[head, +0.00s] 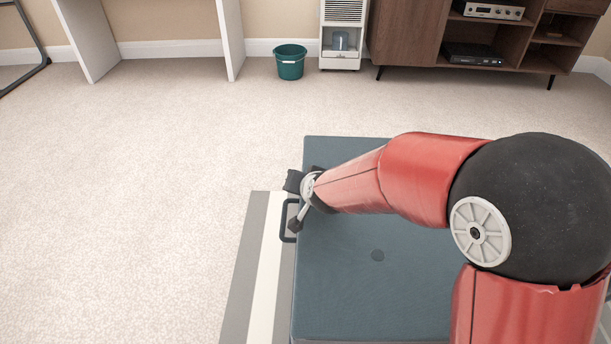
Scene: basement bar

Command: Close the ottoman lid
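My gripper (295,205) is at the lid's left edge, beside the handle. I cannot tell whether it touches either, or whether its fingers are open. My red arm covers the lid's right part.
A grey and white striped rug (258,290) lies along the ottoman's left side. Carpet (130,190) to the left is clear. A teal bucket (290,65), a white heater-like unit (341,40) and a wooden cabinet (410,35) stand along the back wall.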

